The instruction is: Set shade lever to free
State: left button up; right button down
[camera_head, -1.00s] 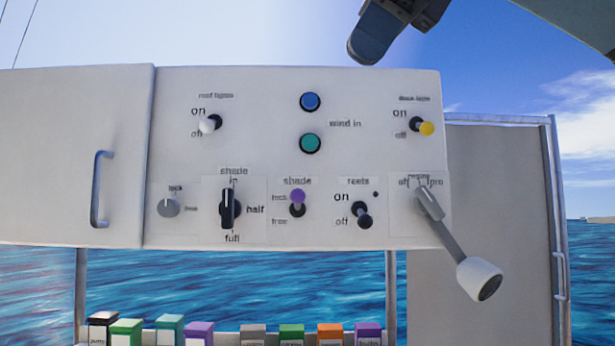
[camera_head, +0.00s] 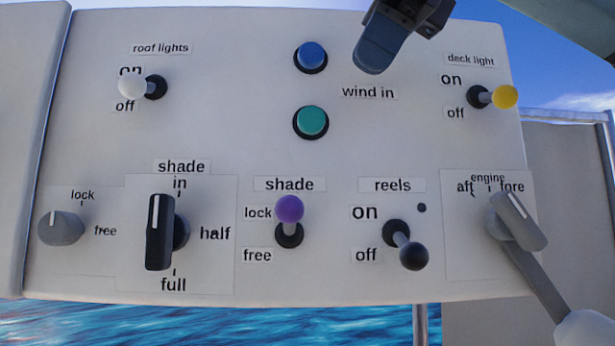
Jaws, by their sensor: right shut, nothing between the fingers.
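The shade lever (camera_head: 289,210) has a purple knob on a black base, low in the middle of the white panel (camera_head: 225,130). Its knob is tilted up, at the "lock" label (camera_head: 258,213); the "free" label (camera_head: 257,255) is below. My right gripper (camera_head: 372,55) comes in from the top right, shut and empty. It hangs in front of the panel by the "wind in" label, above and to the right of the shade lever, apart from it. My left gripper is not in view.
Near the shade lever are the black shade knob (camera_head: 160,232) to the left and the reels lever (camera_head: 410,252) to the right. The grey engine lever (camera_head: 520,225) juts out at the lower right. Blue (camera_head: 310,56) and green (camera_head: 312,121) buttons sit above.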

jog(key=p, duration=0.2)
send_near(290, 217)
notch_tip(290, 217, down, 4)
jog(key=w+a, duration=0.3)
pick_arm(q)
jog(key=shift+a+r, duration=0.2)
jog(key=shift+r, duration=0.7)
pick_arm(e)
jog(key=shift+s+f, duration=0.2)
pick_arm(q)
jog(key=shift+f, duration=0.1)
